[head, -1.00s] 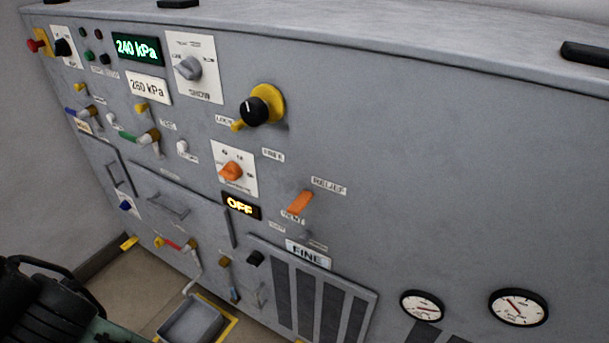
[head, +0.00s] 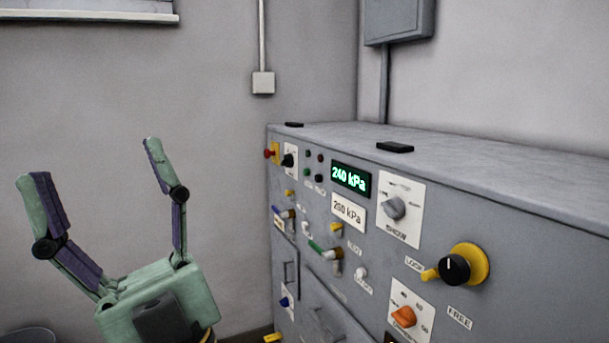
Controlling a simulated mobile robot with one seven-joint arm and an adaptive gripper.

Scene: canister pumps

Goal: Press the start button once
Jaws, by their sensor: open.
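The grey machine panel (head: 440,225) stands on the right in the head view.
A green display (head: 351,180) reads 240 kPa. A red knob (head: 269,153) and a black knob (head: 288,160) sit left of the cluster. A grey selector (head: 394,207), a yellow-and-black knob (head: 455,269) and several coloured levers crowd the panel. Bare wall lies behind my gripper.

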